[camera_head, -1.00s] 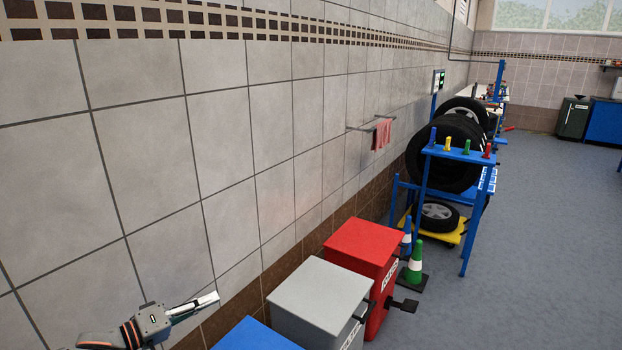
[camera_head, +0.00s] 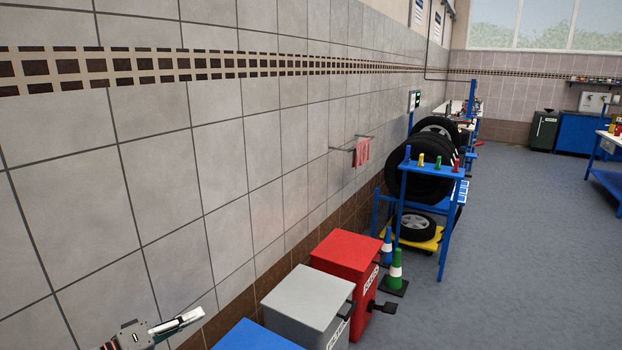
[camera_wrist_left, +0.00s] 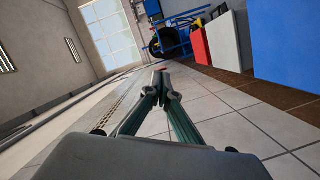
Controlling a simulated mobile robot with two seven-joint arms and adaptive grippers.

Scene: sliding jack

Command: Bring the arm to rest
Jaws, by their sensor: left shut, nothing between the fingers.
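My left gripper (camera_head: 180,322) shows at the bottom left of the head view, in front of the tiled wall and left of the bins. Its fingers point right and slightly up. In the left wrist view the two fingers of this gripper (camera_wrist_left: 161,78) meet at their tips. It is shut with nothing between the fingers. My right gripper is in neither view.
A blue bin (camera_head: 255,337), a grey bin (camera_head: 308,300) and a red bin (camera_head: 346,252) stand along the wall (camera_head: 160,170). Beyond are two cones, a blue tyre rack (camera_head: 432,172) and a red cloth (camera_head: 362,152) on a rail. The grey floor (camera_head: 520,250) at right is clear.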

